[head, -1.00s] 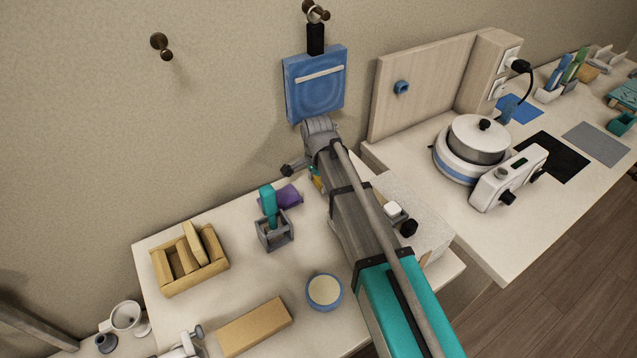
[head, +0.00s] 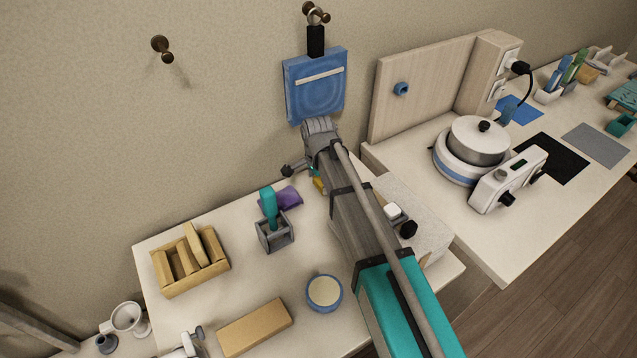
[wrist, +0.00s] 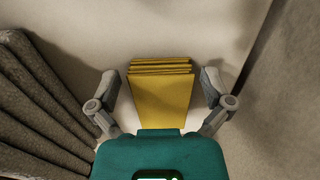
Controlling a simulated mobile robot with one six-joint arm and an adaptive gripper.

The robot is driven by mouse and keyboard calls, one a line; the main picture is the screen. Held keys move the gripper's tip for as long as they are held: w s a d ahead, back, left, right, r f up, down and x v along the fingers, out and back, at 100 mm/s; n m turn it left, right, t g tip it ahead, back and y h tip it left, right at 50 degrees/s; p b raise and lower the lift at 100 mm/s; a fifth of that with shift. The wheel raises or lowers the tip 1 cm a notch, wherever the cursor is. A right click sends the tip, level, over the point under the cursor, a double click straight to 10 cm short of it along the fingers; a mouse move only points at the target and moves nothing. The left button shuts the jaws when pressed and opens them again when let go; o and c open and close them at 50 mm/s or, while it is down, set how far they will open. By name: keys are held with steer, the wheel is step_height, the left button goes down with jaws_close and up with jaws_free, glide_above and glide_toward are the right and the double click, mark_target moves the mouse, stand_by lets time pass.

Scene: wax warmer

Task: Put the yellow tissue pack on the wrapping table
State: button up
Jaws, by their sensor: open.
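The yellow tissue pack (wrist: 160,95) stands between the two open fingers of my gripper (wrist: 160,88) in the wrist view, with a small gap on each side. Its folded layers show along its far edge. In the head view my arm hides most of the pack; only a small yellow bit (head: 319,185) shows beside the arm. My gripper is at the back of the left table (head: 225,287), near the wall. I cannot tell which surface is the wrapping table.
A purple item (head: 288,196) and a grey holder with a teal-handled tool (head: 275,235) lie left of my arm. A wooden box (head: 190,285), a cardboard block (head: 254,327) and a blue-rimmed round tin (head: 324,292) are further forward. A blue pouch (head: 316,90) hangs above on the wall.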

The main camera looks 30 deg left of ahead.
step_height(320, 180, up, 12)
steer(key=p, duration=1.1)
steer(key=shift+f, duration=0.15)
steer(key=shift+d, duration=0.15)
stand_by(0.7)
steer(key=w+d+n, duration=0.1)
steer(key=w+d, duration=0.2)
steer(key=d, duration=0.5)
steer(key=w+d, duration=0.2)
steer(key=d, duration=0.5)
steer(key=s+d+n, duration=0.2)
steer(key=d, duration=1.6)
steer(key=s+d+n, duration=0.2)
steer(key=s+d, duration=0.1)
steer(key=d, duration=1.6)
steer(key=shift+n, duration=0.3)
